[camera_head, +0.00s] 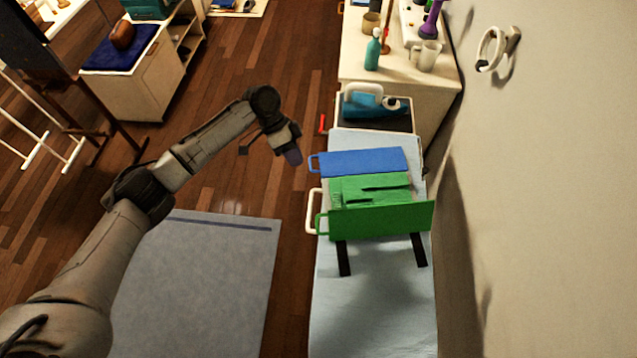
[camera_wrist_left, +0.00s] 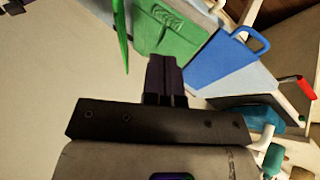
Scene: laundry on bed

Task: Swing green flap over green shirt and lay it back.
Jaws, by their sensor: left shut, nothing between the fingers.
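The green flap (camera_head: 385,221) stands raised on the near side of the green shirt (camera_head: 350,194), with its handle on the left. In the left wrist view the flap (camera_wrist_left: 121,35) shows nearly edge-on beside the green shirt area (camera_wrist_left: 170,28). The shirt lies flat on the bed; its near part is hidden behind the flap. My left gripper (camera_head: 293,157) is shut and empty, over the floor left of the blue flap and apart from the green flap. Its closed fingers (camera_wrist_left: 162,75) also show in the left wrist view. My right gripper is out of view.
A blue flap (camera_head: 362,161) with a handle lies flat beyond the shirt, and a white handle (camera_head: 312,211) sticks out on the left. A bin (camera_head: 400,115) and a cabinet (camera_head: 400,73) stand beyond.

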